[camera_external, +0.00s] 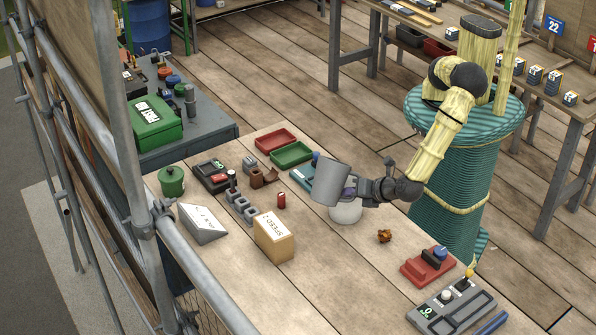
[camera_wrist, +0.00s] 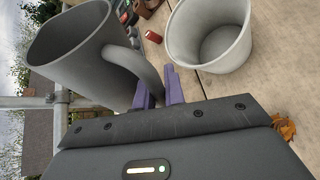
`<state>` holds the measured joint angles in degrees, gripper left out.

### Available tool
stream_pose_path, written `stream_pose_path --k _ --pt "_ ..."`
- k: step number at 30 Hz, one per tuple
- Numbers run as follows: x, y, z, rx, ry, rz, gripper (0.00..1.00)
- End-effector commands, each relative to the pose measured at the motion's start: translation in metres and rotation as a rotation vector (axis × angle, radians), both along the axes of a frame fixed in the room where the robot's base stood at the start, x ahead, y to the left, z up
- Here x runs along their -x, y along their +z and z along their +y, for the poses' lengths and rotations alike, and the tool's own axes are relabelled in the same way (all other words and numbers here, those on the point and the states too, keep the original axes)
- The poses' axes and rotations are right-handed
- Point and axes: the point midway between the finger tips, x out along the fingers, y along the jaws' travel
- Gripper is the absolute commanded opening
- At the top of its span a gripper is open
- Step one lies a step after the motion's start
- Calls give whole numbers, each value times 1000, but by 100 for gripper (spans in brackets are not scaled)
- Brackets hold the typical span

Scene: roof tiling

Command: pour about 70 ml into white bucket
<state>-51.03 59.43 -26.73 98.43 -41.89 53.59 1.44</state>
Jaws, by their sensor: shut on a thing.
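A grey jug (camera_external: 332,181) with a loop handle is held above the worktable, tilted slightly in the outside view. In the wrist view the jug (camera_wrist: 82,52) is at the upper left, and no liquid is visible in its mouth. My gripper (camera_external: 352,188) is shut on the jug's handle; its purple fingers (camera_wrist: 160,90) sit at the handle's lower part. The white bucket (camera_external: 345,213) stands upright on the table below the jug, which partly hides it. In the wrist view the bucket (camera_wrist: 207,45) is right of the jug, apart from it, and looks empty.
A cardboard box (camera_external: 274,238), a red can (camera_external: 281,201) and grey blocks (camera_external: 240,208) stand left of the bucket. A green tray (camera_external: 291,153) lies behind. A crumpled orange leaf (camera_external: 384,236) and a red device (camera_external: 428,265) lie to the right. The table's front middle is clear.

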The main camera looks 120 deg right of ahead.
Motion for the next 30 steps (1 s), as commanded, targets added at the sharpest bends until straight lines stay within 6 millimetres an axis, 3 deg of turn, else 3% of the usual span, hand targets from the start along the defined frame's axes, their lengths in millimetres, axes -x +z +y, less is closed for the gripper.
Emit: stream_pose_path --k 6,18,30 --pt "-7 -5 2 50 -5 131 0" --pt "-9 -57 4 79 -7 205 0" --pt "-14 -95 7 124 -11 325 0"
